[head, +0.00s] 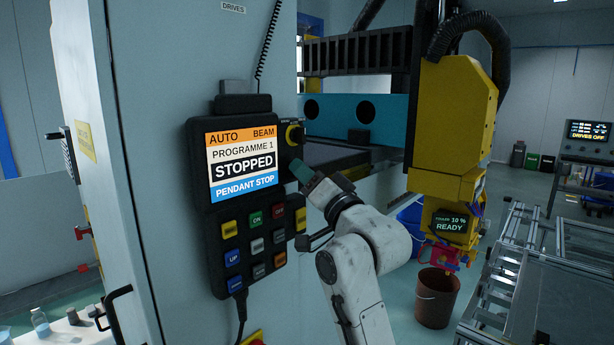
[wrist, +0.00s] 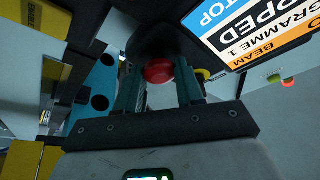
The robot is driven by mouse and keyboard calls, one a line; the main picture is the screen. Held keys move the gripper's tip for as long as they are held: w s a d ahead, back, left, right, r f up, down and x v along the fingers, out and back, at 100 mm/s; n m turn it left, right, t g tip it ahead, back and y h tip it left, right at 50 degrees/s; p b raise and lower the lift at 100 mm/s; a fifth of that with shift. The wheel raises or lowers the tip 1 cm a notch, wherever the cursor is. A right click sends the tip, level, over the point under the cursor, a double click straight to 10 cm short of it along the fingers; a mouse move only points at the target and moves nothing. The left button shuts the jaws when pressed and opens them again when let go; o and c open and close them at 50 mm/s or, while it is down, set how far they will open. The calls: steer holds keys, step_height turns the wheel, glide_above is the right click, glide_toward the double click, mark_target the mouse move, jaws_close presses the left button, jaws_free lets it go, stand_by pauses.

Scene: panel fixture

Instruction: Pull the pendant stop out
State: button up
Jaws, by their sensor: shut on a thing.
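The pendant (head: 202,150) is a black panel on the pale cabinet. Its screen (head: 240,160) reads AUTO, BEAM, PROGRAMME 1, STOPPED and PENDANT STOP. The pendant stop (wrist: 158,71) is a round red button, seen in the wrist view between my two fingers. My gripper (head: 301,170) is at the pendant's right side, with its fingers shut on the stop. In the head view the stop is hidden by my gripper.
A yellow-ringed knob (head: 294,135) sits just above my gripper. Coloured keys (head: 255,245) fill the pendant's lower half. A yellow machine head (head: 452,130) stands to the right, with a brown bucket (head: 436,298) below it. A metal frame (head: 540,270) is at far right.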

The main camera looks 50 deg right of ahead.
jaws_close()
steer(key=shift+s+d, duration=0.1)
steer(key=shift+s, duration=0.75)
steer(key=o, duration=0.7)
jaws_free()
steer(key=shift+s, duration=0.1)
steer(key=b+v, duration=0.2)
steer(key=v, duration=0.8)
steer(key=shift+s+f+b, duration=0.15)
steer(key=shift+s+b, duration=0.2)
steer(key=shift+b, duration=0.05)
